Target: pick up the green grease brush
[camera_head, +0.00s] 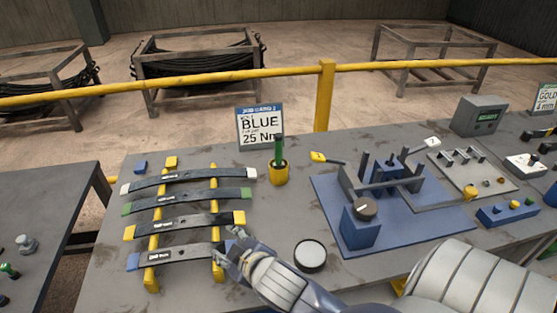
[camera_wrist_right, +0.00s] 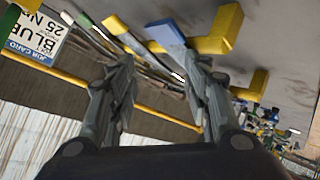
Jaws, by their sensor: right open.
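The green grease brush (camera_head: 280,146) stands upright in a yellow cup (camera_head: 279,174), its green handle pointing up, in front of the BLUE 25 Nm card. My right gripper (camera_head: 232,241) is in front and to the left of the cup, at the right end of the nearest leaf spring on the rack. In the right wrist view its two fingers (camera_wrist_right: 158,65) are apart with nothing held between them. I cannot tell whether it touches the spring. The brush is not clearly identifiable in the wrist view. My left gripper is not in view.
A yellow rack (camera_head: 153,276) holds several dark leaf springs (camera_head: 180,226) with coloured ends. The BLUE card (camera_head: 260,127) stands behind the cup. A round white-topped tin (camera_head: 310,255) is right of my gripper. A blue fixture plate (camera_head: 331,210) lies to the right.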

